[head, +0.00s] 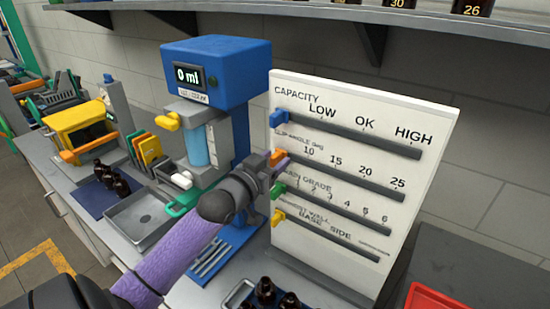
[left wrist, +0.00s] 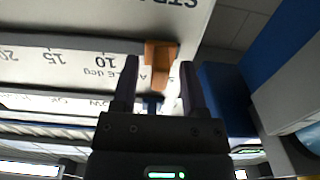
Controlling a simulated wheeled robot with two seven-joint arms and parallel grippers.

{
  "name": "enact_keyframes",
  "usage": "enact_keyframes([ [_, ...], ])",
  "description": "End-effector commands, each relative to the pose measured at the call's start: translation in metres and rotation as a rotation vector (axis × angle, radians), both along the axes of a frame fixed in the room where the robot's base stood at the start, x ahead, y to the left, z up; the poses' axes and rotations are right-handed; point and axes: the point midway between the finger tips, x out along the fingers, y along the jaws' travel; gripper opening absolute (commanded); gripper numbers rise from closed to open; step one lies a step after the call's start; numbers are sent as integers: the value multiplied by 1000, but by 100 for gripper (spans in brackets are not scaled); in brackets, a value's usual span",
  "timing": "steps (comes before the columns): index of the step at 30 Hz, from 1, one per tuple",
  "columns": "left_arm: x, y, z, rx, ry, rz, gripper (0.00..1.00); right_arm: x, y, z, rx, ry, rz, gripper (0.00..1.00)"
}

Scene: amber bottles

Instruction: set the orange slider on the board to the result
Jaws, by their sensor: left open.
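The white board (head: 431,128) stands upright and has several slots with coloured sliders. The orange slider (head: 277,157) is at the left end of the second slot, left of the 10 mark; it also shows in the left wrist view (left wrist: 160,62). My left gripper (head: 279,166) is at this slider. In the left wrist view its open fingers (left wrist: 157,85) are on either side of the orange slider, with gaps at both sides. My right gripper is not in view.
The blue slider (head: 278,119) is just above, and the green (head: 278,190) and yellow (head: 278,217) sliders are just below. A blue machine (head: 215,65) reading 0 ml stands close on the left. Dark bottles (head: 265,291) stand in front.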

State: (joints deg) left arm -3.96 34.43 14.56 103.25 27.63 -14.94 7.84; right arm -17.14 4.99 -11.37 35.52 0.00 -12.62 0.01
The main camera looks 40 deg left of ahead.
Motion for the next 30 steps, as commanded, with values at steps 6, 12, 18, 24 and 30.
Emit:
enact_keyframes([
  [6,8,1,0,1,1,0,56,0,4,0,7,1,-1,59],
  [12,8,1,0,1,1,0,47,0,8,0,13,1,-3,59],
  [18,8,1,0,1,1,0,5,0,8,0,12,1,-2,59],
  [24,8,1,0,1,1,0,0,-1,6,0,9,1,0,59],
  [30,8,1,0,1,1,0,0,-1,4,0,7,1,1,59],
])
